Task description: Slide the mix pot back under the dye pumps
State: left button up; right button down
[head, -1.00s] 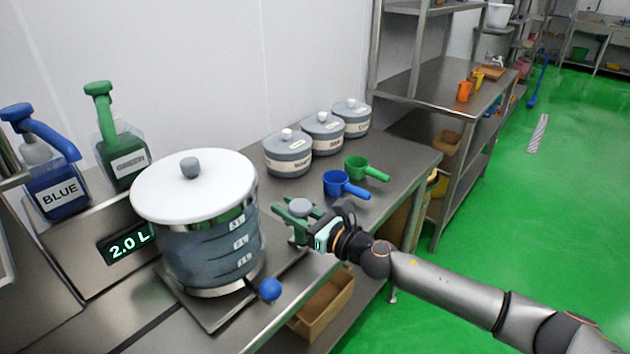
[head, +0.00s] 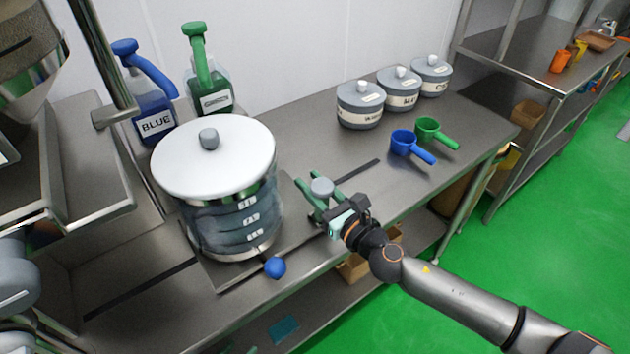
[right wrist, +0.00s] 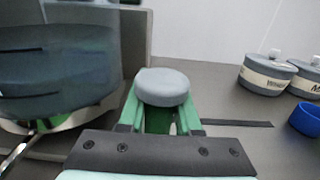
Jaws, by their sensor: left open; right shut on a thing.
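The mix pot (head: 232,222) is a large clear vessel with level marks and a white lid with a grey knob. It stands upright on a flat metal plate (head: 222,280) on the steel bench. The blue dye pump (head: 154,118) and green dye pump (head: 212,95) stand behind it, near the wall. My right gripper (head: 322,190) is shut on a grey round knob (head: 321,186) at the right of the pot. In the right wrist view the knob (right wrist: 163,87) sits between the green fingers, beside the pot (right wrist: 55,75). My left gripper is not in view.
A dark slot (head: 362,175) runs along the bench right of the plate. A blue scoop (head: 405,143), a green scoop (head: 430,131) and lidded canisters (head: 361,105) stand further right. A blue ball (head: 274,267) sticks out at the pot's front. A metal post (head: 105,60) rises at left.

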jog(key=c, duration=0.6)
grip_release()
jog(key=shift+d, duration=0.1)
jog(key=b+v, duration=0.1)
jog(key=v, duration=1.1)
jog(key=shift+s, duration=0.2)
jog(key=shift+d, duration=0.15)
